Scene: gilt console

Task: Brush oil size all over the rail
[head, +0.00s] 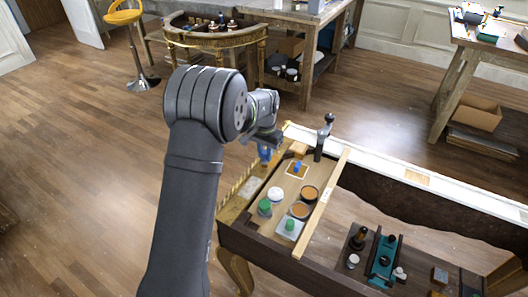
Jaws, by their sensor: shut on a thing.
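My gripper (262,139) is above the left end of the console, partly hidden by its own wrist. It is shut on a blue-handled tool (265,154), which hangs below the jaws. The tool looks like a brush, but its tip is too small to make out. A narrow gilt rail (238,186) runs along the console's left edge, just below and left of the tool. I cannot tell whether the tool touches it, or how much of the rail is coated. Part of the rail is hidden behind my arm.
Jars with white and green lids (265,207), brown-filled bowls (309,193) and a small blue item (297,167) stand on the console top. A dark upright clamp (322,140), a wooden strip (325,200) and a white back rail (385,168) are close by.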

